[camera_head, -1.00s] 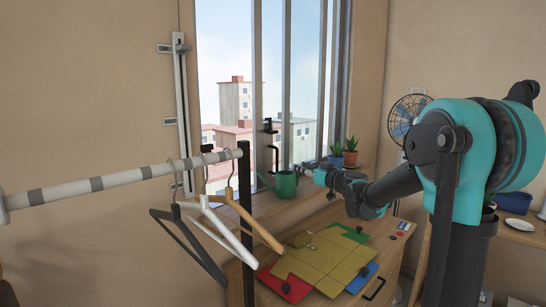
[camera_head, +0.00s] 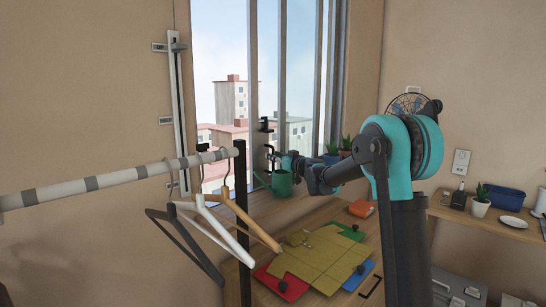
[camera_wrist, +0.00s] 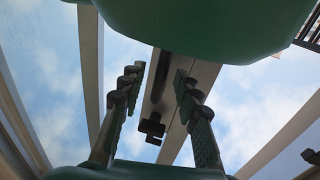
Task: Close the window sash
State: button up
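The window sash (camera_head: 253,90) has a grey vertical frame and a black handle (camera_head: 270,152) low on it. How far the sash stands open is hard to tell. My gripper (camera_head: 282,161) is at the window, just right of the handle and above the green watering can (camera_head: 278,184). In the wrist view my gripper (camera_wrist: 158,72) has its two fingers spread, with a dark handle bar (camera_wrist: 159,80) visible between them against the frame. Clear gaps show on both sides; contact is not visible. The head view hides the fingertips.
A clothes rail (camera_head: 105,180) with several hangers (camera_head: 215,230) stands in front at left. Potted plants (camera_head: 346,148) stand right of the gripper. A large dark green shape (camera_wrist: 210,25) fills the wrist view's top.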

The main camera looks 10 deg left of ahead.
jog(key=shift+x, duration=0.8)
jog(key=shift+c, duration=0.2)
grip_shut()
